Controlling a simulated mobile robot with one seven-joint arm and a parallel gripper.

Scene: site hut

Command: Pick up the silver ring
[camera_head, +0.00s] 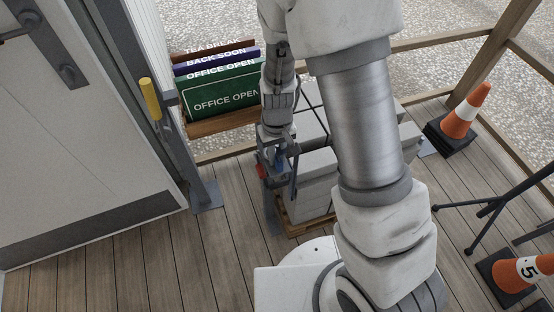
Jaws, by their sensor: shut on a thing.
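My gripper (277,178) is in the middle of the head view, pointing down, just left of a stack of grey blocks (312,190). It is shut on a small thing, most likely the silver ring. The ring itself cannot be made out clearly, as the fingers and the arm hide most of that spot. Small red and blue parts show at the gripper. A grey upright post (270,212) shows just below it.
A sign rack (215,124) with several boards stands behind left. Traffic cones (463,112) and a dark tripod (485,215) are at right. Plank floor (130,265) is clear at front left.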

